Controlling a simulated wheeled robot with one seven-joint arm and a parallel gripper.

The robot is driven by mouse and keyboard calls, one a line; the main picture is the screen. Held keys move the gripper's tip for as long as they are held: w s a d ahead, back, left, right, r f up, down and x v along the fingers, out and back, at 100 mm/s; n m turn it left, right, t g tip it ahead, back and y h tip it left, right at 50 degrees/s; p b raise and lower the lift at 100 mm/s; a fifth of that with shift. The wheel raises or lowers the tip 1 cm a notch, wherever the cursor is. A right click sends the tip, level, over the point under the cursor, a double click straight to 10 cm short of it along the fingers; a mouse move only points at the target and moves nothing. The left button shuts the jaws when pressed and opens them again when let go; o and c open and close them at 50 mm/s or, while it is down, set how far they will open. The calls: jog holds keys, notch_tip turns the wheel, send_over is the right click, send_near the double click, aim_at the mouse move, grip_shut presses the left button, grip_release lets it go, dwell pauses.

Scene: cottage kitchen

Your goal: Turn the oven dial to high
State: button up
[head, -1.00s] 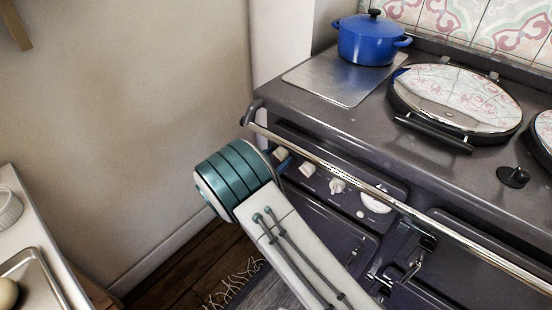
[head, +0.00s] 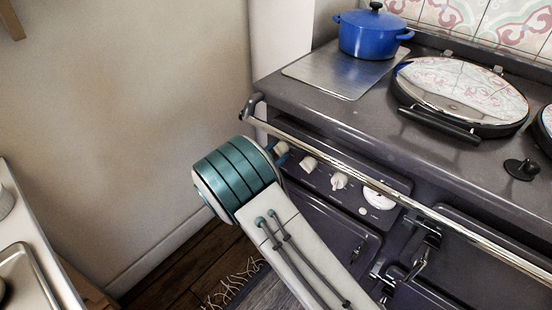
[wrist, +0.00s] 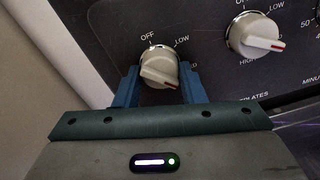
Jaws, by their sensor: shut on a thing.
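The oven dial, a cream knob with a red pointer mark (wrist: 158,66), sits on the dark panel in the wrist view. Labels OFF and LOW are printed above it and to its upper right. Its red mark points to the lower right, past LOW; any label below is hidden by my gripper. My gripper (wrist: 160,82) has its blue fingers on both sides of this knob and is shut on it. In the head view the knob (head: 281,148) is at the left end of the control panel, partly hidden by my arm.
A second knob (wrist: 254,35) is close on the right, its red mark pointing right. A chrome rail (head: 350,178) runs in front of and above the panel. A blue pot (head: 368,36) stands on the stove top. A wall (head: 130,110) is left of the stove.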

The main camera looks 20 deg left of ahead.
jog(key=m+b, duration=0.5)
jog(key=shift+a+f+m+b, duration=0.1)
jog(key=shift+f+m+b, duration=0.15)
jog(key=shift+m+b, duration=0.05)
jog(key=m+b, duration=0.3)
jog(key=shift+r, duration=0.2)
jog(key=o, duration=1)
jog(key=shift+r, duration=0.1)
jog(key=p+v, duration=0.1)
jog(key=v, duration=1.3)
jog(key=shift+p, duration=0.4)
